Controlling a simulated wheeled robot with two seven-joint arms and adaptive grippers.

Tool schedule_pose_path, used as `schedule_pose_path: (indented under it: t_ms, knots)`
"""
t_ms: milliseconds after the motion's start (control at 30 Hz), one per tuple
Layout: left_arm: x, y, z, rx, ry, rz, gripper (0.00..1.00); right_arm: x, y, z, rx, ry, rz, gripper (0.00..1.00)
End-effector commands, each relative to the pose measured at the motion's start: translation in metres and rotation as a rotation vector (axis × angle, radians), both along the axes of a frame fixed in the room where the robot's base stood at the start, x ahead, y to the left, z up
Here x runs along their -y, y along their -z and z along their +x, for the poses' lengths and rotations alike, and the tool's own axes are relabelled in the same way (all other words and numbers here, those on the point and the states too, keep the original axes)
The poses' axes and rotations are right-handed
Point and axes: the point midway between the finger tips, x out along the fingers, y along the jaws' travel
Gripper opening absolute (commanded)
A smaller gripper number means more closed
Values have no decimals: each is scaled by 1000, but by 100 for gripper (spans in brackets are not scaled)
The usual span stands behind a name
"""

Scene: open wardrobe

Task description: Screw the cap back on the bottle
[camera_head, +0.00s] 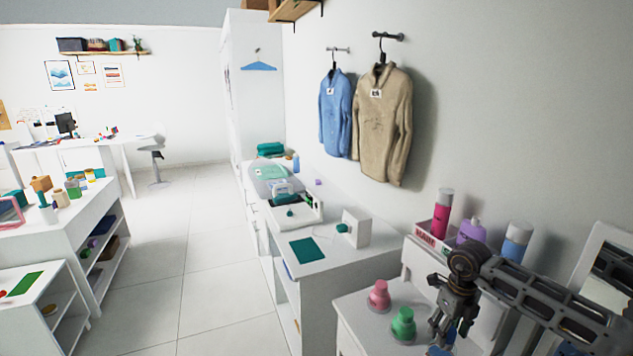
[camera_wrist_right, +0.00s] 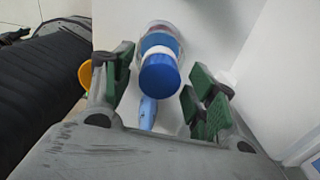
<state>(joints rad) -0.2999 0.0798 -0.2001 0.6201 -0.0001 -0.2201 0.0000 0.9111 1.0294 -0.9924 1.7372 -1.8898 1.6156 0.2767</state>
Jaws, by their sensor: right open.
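My right gripper (camera_head: 452,325) points down over the white cabinet top at the lower right of the head view. In the right wrist view my right gripper (camera_wrist_right: 160,95) is open, its green-padded fingers apart. A bottle with a round blue cap or top (camera_wrist_right: 160,76) shows between and beyond the fingers; I cannot tell whether the cap is a separate piece or whether it is touched. A smaller light-blue thing (camera_wrist_right: 148,112) lies just below it in that picture. In the head view, blue parts show at the gripper, mostly hidden by it. My left gripper is not in view.
A pink item (camera_head: 379,297) and a green item (camera_head: 404,325) stand left of the gripper. A magenta bottle (camera_head: 441,216), a purple bottle (camera_head: 471,231) and a blue-and-white bottle (camera_head: 516,241) stand along the wall behind. A yellow-orange thing (camera_wrist_right: 85,75) shows beside the left finger.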

Motion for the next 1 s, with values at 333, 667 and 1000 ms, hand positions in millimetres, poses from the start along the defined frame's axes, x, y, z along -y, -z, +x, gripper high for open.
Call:
schedule_pose_path:
  t_ms: [333, 667, 1000]
  knots:
    - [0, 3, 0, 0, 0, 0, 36, 0, 0, 0, 0, -67, 0, 57]
    - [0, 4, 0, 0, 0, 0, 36, 0, 0, 0, 1, -66, 1, 57]
    - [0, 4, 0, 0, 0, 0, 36, 0, 0, 0, 0, -65, 1, 43]
